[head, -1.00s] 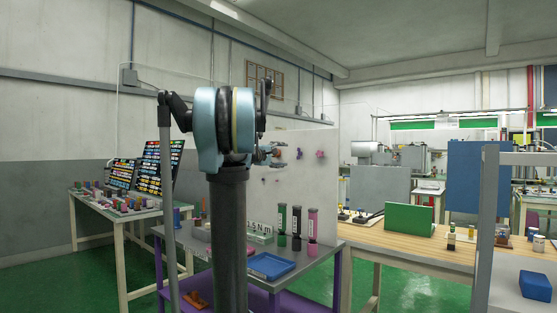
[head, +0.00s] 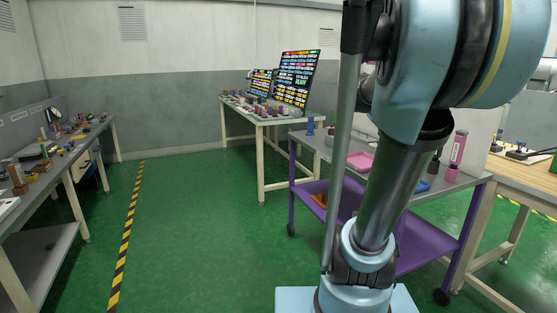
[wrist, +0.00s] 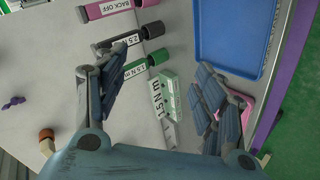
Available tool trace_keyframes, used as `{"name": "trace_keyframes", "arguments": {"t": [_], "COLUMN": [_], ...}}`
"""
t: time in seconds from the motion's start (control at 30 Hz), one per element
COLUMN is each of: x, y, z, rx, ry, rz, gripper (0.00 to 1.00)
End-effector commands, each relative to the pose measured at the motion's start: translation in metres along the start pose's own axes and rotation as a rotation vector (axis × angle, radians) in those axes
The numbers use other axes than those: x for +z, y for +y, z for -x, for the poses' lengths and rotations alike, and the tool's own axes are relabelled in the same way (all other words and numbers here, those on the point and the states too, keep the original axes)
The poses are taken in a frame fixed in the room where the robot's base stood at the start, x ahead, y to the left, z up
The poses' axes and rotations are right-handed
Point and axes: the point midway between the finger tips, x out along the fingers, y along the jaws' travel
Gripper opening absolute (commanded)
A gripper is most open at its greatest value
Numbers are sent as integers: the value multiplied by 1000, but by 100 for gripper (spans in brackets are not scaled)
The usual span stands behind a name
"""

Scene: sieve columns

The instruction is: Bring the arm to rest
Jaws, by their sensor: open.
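My gripper (wrist: 165,95) shows in the wrist view with its two blue-grey fingers spread wide and nothing between them. Beyond the gap, on the grey cart top, stand a pale green block marked 1.5 N m (wrist: 163,100) and labelled cylinders: a pink one (wrist: 105,9), a black one (wrist: 120,40) and a green one (wrist: 135,68). Whether the fingers touch anything is not clear, but they appear apart from these things. In the head view my arm rises at the right and hides part of the cart; the gripper itself is out of that view.
The grey and purple cart (head: 440,228) stands close behind my arm. It carries a blue tray (wrist: 225,35) and a pink tray (head: 360,161). A table with colourful panels (head: 262,118) is at the back. A cluttered bench (head: 62,160) stands left. Green floor between is clear.

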Motion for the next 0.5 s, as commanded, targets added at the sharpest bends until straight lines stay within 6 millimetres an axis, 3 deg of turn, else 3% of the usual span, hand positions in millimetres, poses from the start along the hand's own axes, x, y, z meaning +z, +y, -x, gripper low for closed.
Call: {"name": "trace_keyframes", "arguments": {"t": [0.03, 0.2, 0.5], "x": [19, 79, 181], "y": [-25, -109, -246], "z": [5, 21, 58], "rx": [-56, -265, -630], "ry": [-10, -55, -144], "rz": [-14, -57, -81], "gripper": [63, 63, 63]}}
